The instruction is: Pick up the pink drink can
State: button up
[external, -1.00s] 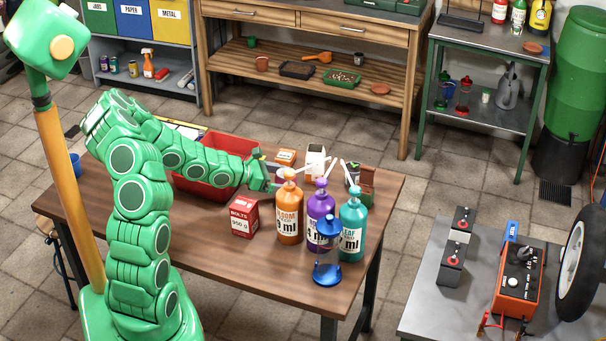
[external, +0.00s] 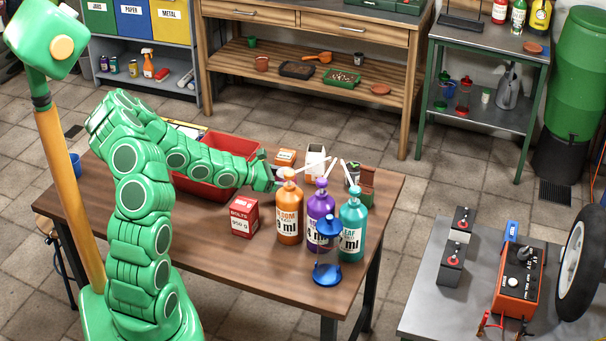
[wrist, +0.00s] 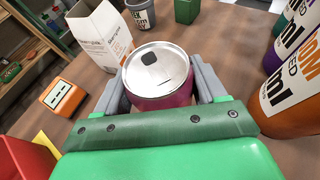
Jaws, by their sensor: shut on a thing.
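The pink drink can (wrist: 161,98) stands between the two grey fingers of my gripper (wrist: 162,84) in the wrist view. Its silver lid faces the camera and its pink side shows just below the rim. The fingers press on it from left and right, so my gripper is shut on the can. In the external view my gripper (external: 272,180) is over the wooden table, behind the orange pump bottle, and the can is mostly hidden there. I cannot tell whether its base touches the table.
Orange (external: 289,215), purple (external: 318,212) and teal (external: 352,222) pump bottles stand close on the right. A white carton (wrist: 97,38) and a small orange box (wrist: 63,97) are near the can. A red bin (external: 222,185) and bolts box (external: 243,217) are left of the bottles.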

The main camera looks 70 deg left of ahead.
jog(key=shift+r, duration=0.1)
jog(key=shift+r, duration=4.9)
